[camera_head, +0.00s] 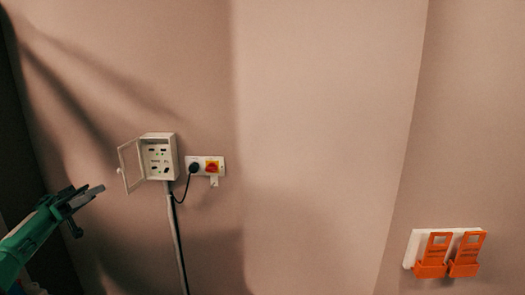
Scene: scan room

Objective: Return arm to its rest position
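My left arm comes in from the lower left, with a green forearm and a dark gripper (92,194) at its end. The gripper points right and slightly up. It is left of and below the wall box and looks apart from it. Its fingers are small and seen from the side, so I cannot tell if they are open or shut. I see nothing clearly held in it. My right gripper is not in view.
A pale breaker box (160,157) with its clear door (130,166) swung open is on the wall. Beside it is a socket plate with a black plug (194,168) and a red-yellow switch (212,167). Orange holders (433,256) are at lower right. The middle wall is bare.

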